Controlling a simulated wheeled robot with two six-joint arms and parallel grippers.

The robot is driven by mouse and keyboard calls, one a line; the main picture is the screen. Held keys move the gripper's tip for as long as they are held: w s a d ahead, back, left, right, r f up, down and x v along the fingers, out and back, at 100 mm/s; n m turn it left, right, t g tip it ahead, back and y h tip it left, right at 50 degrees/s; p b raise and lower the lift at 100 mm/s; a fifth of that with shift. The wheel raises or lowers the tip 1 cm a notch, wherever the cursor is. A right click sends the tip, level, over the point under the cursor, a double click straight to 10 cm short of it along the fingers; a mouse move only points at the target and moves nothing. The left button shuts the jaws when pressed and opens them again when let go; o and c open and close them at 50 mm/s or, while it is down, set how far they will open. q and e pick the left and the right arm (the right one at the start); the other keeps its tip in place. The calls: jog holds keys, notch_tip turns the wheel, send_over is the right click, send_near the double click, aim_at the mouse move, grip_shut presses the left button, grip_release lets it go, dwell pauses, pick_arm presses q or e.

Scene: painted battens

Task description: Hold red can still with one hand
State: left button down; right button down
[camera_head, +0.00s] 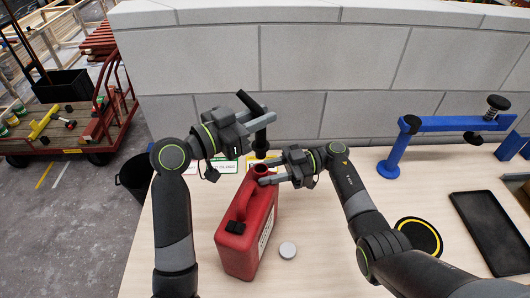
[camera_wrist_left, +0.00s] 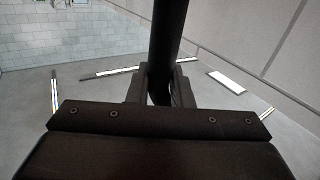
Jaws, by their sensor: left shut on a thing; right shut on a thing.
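The red can (camera_head: 261,222) stands upright on the pale table, with a handle on top and its neck at the far end. My right gripper (camera_head: 262,176) is shut on the can at its neck, coming in from the right. My left gripper (camera_head: 262,122) is above and behind the neck, shut on a black tube-like spout (camera_head: 261,142). The spout's lower end points down, just above the can's neck and apart from it as far as I can tell. In the left wrist view the dark spout (camera_wrist_left: 166,45) runs between the fingers.
A black disc with a yellow ring (camera_head: 418,238), a black tray (camera_head: 495,230) and a blue stand (camera_head: 440,125) occupy the right side. Small labels (camera_head: 226,166) stand behind. A grey block wall (camera_head: 300,65) closes the back.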

aim_at(256, 146)
pick_arm(q)
jog(key=shift+f, duration=1.75)
jog(key=shift+f, duration=2.15)
jog(key=c, duration=1.2)
grip_release()
jog(key=v, duration=1.2)
jog(key=shift+w+a+f, duration=0.1)
jog(key=shift+w, duration=0.05)
